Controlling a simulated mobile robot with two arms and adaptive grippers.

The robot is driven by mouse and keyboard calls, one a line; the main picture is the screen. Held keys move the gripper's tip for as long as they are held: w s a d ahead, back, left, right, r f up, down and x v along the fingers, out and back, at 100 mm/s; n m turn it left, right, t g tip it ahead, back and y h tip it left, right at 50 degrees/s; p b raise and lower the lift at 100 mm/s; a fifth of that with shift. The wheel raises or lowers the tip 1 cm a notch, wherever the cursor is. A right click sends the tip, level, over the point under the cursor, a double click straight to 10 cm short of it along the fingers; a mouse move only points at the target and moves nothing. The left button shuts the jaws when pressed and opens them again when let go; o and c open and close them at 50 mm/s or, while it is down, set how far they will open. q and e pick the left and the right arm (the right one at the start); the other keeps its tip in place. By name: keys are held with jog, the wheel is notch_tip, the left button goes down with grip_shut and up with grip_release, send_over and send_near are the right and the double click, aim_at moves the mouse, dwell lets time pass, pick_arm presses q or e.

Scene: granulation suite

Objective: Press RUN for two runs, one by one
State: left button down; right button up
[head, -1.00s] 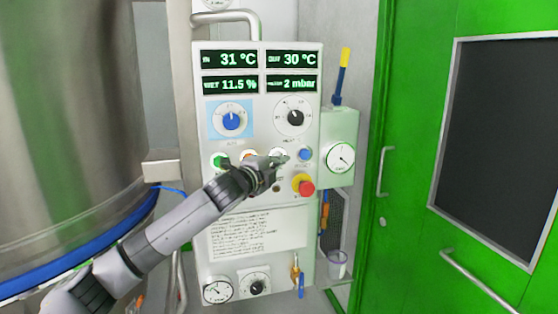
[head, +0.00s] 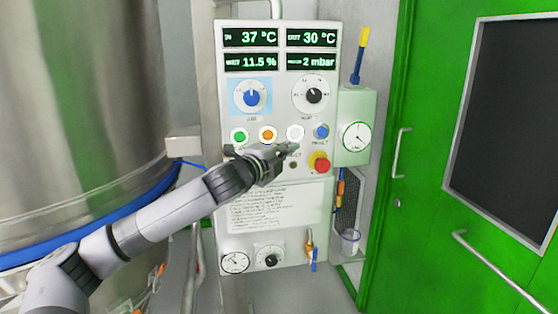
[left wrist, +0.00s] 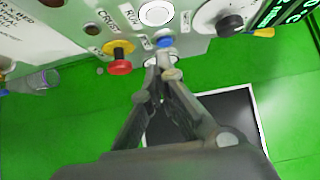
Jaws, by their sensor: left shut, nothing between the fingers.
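The control panel (head: 275,205) carries a row of push buttons: green (head: 239,136), orange (head: 268,135), white (head: 295,132) and blue (head: 321,131). In the left wrist view the shut fingertips (left wrist: 160,66) point toward the panel near the blue button (left wrist: 164,41), with the white button (left wrist: 155,13) beyond. Contact with a button cannot be told. My right gripper is not in view.
A red stop button on a yellow collar (head: 319,163) sits just right of and below my gripper. Displays read 37 °C, 30 °C, 11.5 % and 2 mbar. Blue (head: 251,97) and black (head: 313,95) knobs are above. A steel vessel (head: 80,90) stands left, a green door (head: 425,200) right.

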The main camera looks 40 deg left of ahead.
pick_arm(q)
jog(key=s, duration=0.2)
jog(key=s+d+b, duration=0.1)
jog(key=s, duration=0.1)
jog(key=shift+s+r, duration=0.1)
jog(key=shift+r, duration=0.1)
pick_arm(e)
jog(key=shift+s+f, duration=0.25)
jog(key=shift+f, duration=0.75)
pick_arm(q)
jog(key=shift+a, duration=0.1)
jog(key=shift+f, duration=0.1)
